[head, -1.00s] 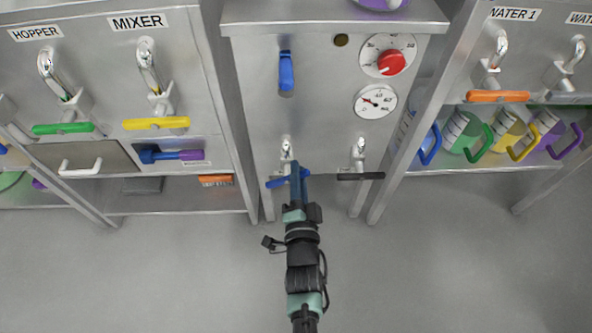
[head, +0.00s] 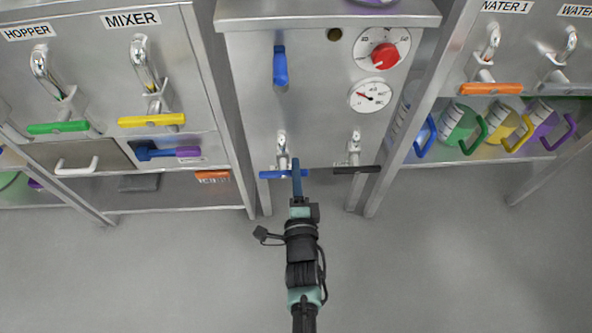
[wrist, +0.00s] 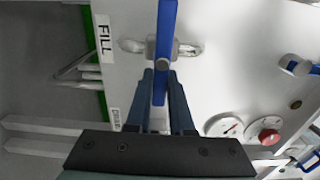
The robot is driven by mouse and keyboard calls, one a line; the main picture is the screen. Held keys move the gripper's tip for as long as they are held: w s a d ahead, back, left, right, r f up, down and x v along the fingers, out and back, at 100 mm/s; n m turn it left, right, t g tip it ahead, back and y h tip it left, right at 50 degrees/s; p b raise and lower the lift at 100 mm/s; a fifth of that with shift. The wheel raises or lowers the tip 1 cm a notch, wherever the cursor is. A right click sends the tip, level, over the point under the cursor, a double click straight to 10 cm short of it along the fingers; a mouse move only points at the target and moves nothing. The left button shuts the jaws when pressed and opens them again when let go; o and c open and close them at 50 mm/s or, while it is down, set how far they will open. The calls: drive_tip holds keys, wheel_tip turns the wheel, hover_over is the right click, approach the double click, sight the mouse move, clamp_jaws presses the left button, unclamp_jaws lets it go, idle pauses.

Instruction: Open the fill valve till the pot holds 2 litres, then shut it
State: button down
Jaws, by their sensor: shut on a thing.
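The fill valve's blue lever (head: 272,175) is on the lower front of the steel cabinet (head: 310,120). It lies level, crosswise to its chrome pipe. In the wrist view the blue lever (wrist: 167,25) crosses its pipe beside the "FILL" label (wrist: 103,38). My gripper (head: 297,166) is shut on this lever; in the wrist view its dark fingers (wrist: 161,82) lie on either side of it. A round gauge (head: 370,95) has a red needle pointing to the upper left; its figures are too small to read. No pot interior or liquid level is visible.
A black-handled valve (head: 356,169) is just right of the blue one. Above are a red dial knob (head: 385,54) and another blue handle (head: 280,66), upright. Side cabinets hold green, yellow and orange valve handles. Several jugs stand on the right shelf. The floor in front is clear.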

drive_tip(key=shift+f, duration=0.1)
drive_tip(key=c, duration=0.8)
unclamp_jaws()
drive_tip(key=shift+s, duration=0.1)
drive_tip(key=s+p, duration=0.5)
drive_tip(key=s, duration=0.7)
drive_tip(key=shift+s, duration=0.4)
drive_tip(key=shift+s, duration=0.1)
